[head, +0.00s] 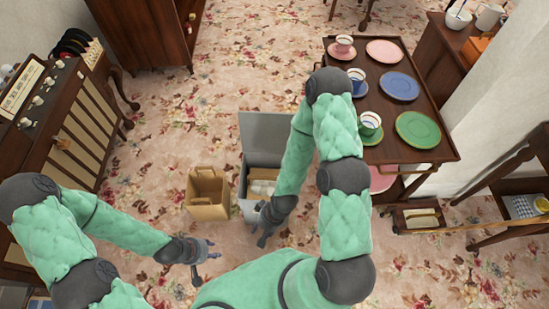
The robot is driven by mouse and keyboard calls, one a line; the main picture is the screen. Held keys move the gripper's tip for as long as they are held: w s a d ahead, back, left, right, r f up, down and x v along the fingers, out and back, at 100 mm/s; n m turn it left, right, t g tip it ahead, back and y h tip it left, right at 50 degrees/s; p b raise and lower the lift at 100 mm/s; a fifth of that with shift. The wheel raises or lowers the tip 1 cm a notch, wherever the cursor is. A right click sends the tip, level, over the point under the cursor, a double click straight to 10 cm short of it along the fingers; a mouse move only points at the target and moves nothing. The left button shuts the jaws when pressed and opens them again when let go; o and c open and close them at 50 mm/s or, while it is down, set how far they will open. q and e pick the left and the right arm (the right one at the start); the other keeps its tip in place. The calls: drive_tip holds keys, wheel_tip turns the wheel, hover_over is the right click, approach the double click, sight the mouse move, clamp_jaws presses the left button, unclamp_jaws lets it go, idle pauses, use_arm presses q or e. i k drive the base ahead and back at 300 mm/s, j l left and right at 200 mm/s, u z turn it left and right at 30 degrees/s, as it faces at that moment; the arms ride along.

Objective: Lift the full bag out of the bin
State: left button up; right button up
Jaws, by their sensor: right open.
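A grey bin (249,209) stands on the carpet in the middle with its lid (265,132) raised at the back. Pale, whitish contents (262,187) show inside it; I cannot make out a separate bag rim, and my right arm hides part of the bin. A brown paper bag (207,194) with handles stands upright and open on the floor just left of the bin. My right gripper (263,228) is open and empty, low at the bin's front right. My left gripper (207,262) is open and empty, in front of the paper bag and apart from it.
A wooden tea trolley (390,152) with cups and plates stands right of the bin. A wooden radio cabinet (83,125) stands at left, and another cabinet (150,30) at the back. Flowered carpet (200,115) is clear behind the paper bag.

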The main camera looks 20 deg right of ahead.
sight(262, 182)
drive_tip(key=z, duration=0.8)
